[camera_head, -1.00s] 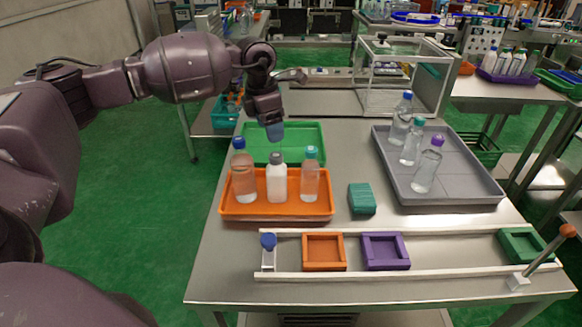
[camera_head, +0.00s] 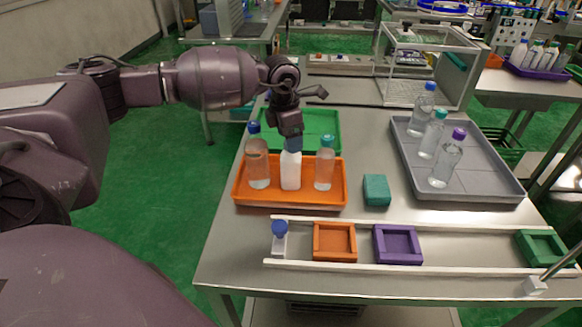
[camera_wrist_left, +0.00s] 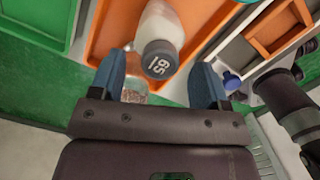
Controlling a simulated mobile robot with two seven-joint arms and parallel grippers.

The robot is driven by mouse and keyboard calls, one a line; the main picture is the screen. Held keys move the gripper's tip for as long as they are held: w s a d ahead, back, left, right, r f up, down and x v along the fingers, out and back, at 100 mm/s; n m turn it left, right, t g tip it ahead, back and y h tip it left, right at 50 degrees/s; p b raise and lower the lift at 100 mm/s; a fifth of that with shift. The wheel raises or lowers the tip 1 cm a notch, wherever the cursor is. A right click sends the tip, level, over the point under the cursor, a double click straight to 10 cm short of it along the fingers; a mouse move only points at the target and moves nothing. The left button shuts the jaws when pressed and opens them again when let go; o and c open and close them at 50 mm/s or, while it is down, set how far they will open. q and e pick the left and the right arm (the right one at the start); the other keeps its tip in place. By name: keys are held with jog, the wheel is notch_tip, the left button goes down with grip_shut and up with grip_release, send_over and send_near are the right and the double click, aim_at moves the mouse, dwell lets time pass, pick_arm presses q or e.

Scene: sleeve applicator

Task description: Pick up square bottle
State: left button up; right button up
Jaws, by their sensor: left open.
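The square bottle (camera_head: 291,172) is white and stands upright in the middle of the orange tray (camera_head: 289,198). In the left wrist view its grey cap (camera_wrist_left: 160,59), marked with a number, sits between my two blue fingers. My left gripper (camera_head: 292,143) points down over the bottle's top, open, and hides the cap in the head view. The fingers appear to straddle the cap without closing on it; contact cannot be told. A clear bottle with a blue cap (camera_head: 257,165) stands to the left, and one with a teal cap (camera_head: 325,171) to the right.
A green tray (camera_head: 321,125) lies behind the orange one. A teal block (camera_head: 376,190) sits to the right. A grey tray (camera_head: 478,186) holds three clear bottles. In front, a white-railed track holds an orange fixture (camera_head: 334,241), a purple fixture (camera_head: 398,244) and a small blue-capped bottle (camera_head: 279,240).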

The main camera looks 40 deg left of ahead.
aim_at(291, 164)
pick_arm(q)
notch_tip(291, 164, down, 2)
jog(key=shift+w+d+f, duration=0.1)
jog(key=shift+w+f, duration=0.05)
jog(key=shift+f, duration=0.1)
jog(key=shift+r, duration=0.1)
grip_shut()
